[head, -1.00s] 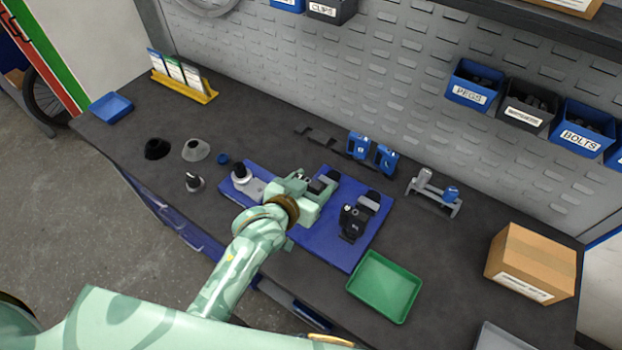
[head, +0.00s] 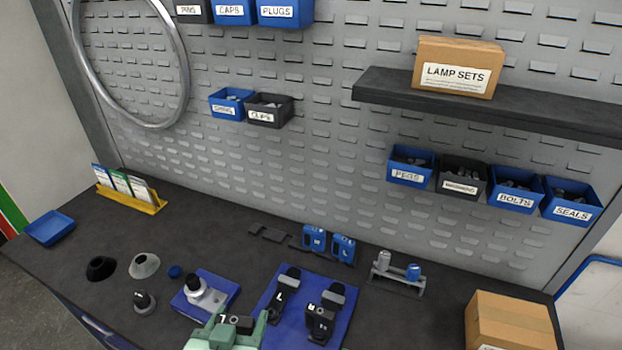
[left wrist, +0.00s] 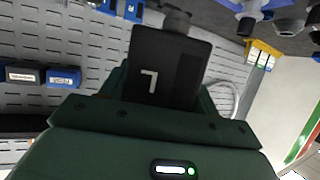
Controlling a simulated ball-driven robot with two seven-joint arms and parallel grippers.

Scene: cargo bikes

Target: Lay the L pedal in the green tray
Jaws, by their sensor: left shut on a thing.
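My left gripper (head: 236,326) is at the bottom edge of the head view, left of the two dark parts on the blue mat. It is shut on a black block, the L pedal (head: 241,321), marked with a white L. In the left wrist view the L pedal (left wrist: 165,72) sticks out past the dark jaws, its letter facing the camera. The green tray is outside both current views. My right gripper does not show.
Labelled bins hang behind.

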